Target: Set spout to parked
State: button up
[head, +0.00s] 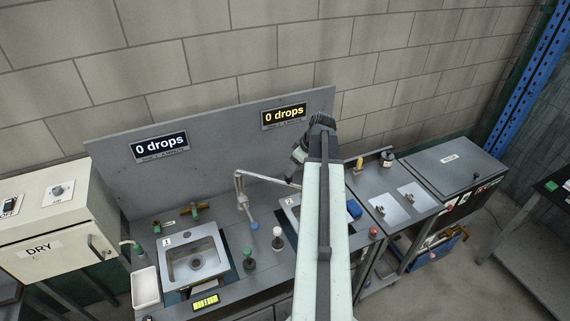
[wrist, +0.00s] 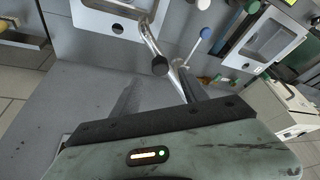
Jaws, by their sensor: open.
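The spout (head: 266,178) is a thin metal pipe on an upright post, reaching right over sink 2 (head: 289,212) in the head view. A rod with a blue knob (head: 254,225) comes forward from near its base. In the wrist view, the spout (wrist: 150,38) shows as a bright pipe beyond my fingers, with a dark round knob (wrist: 160,66) near it and the blue knob (wrist: 206,33) to its right. I cannot tell how far the pipe is from the fingers. My arm hides part of sink 2.
Sink 1 (head: 196,264) is at left with a white tray (head: 146,287) beside it. Green-knobbed (head: 249,258) and white-knobbed (head: 278,238) posts stand between the sinks. A grey back panel (head: 215,140) bears two "0 drops" displays. A DRY cabinet (head: 60,240) stands far left.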

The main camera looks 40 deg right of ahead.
jog(key=b+x, duration=0.7)
jog(key=x, duration=0.1)
jog(key=shift+f+b, duration=0.1)
jog(key=shift+b, duration=0.2)
jog(key=shift+s+a, duration=0.1)
grip_shut()
dwell(1.0)
